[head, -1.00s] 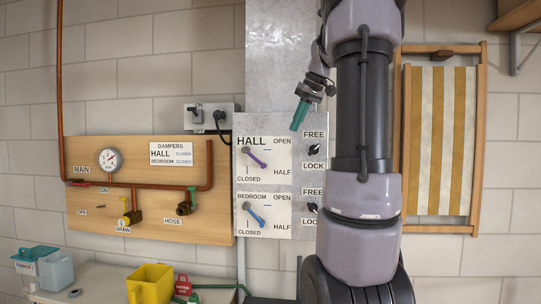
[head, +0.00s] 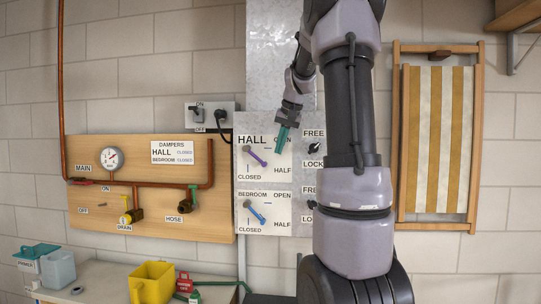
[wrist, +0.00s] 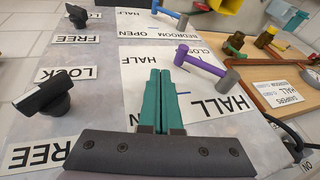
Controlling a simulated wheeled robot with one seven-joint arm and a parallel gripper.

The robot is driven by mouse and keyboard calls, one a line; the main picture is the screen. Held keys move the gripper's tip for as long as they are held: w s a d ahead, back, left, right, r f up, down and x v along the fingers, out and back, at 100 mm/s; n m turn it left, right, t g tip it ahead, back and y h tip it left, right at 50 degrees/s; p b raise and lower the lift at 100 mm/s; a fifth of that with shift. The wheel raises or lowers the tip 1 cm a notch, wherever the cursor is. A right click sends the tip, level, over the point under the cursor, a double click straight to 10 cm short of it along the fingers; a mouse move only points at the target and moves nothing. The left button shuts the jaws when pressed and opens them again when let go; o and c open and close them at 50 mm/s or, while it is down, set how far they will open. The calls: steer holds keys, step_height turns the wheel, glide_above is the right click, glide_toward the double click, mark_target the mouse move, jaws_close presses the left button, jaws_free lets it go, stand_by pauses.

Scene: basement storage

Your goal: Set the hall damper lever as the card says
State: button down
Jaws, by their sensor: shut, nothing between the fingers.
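The card (head: 172,153) on the wooden board reads HALL CLOSED and BEDROOM CLOSED. The hall damper lever (head: 257,157) is purple with a grey pivot and slants down to the right, towards the HALF side of its plate. In the wrist view the lever (wrist: 203,66) lies to the right of my fingers, with a gap between them in the picture. My gripper (head: 281,146) has green fingers, shut and empty, in front of the hall plate near OPEN. It also shows in the wrist view (wrist: 160,75). The black hall FREE/LOCK knob (head: 314,147) is right of the plate; its setting is unclear.
The blue bedroom lever (head: 255,212) sits directly below, also slanting down right. Its knob (head: 312,204) is partly hidden by my arm. Left are copper pipes, a gauge (head: 110,159) and valves. A bench holds a yellow container (head: 152,284). A folded striped chair (head: 438,140) stands right.

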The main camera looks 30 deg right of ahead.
mark_target(267, 165)
steer(key=shift+w+a+f, duration=0.5)
steer(key=shift+a+f, duration=0.15)
steer(key=shift+f, duration=0.05)
steer(key=shift+w+a+f, duration=0.45)
steer(key=shift+a+f, duration=0.2)
steer(key=shift+f, duration=0.05)
steer(key=shift+f, duration=0.1)
steer(key=shift+f+y, duration=0.2)
steer(key=shift+y, duration=0.1)
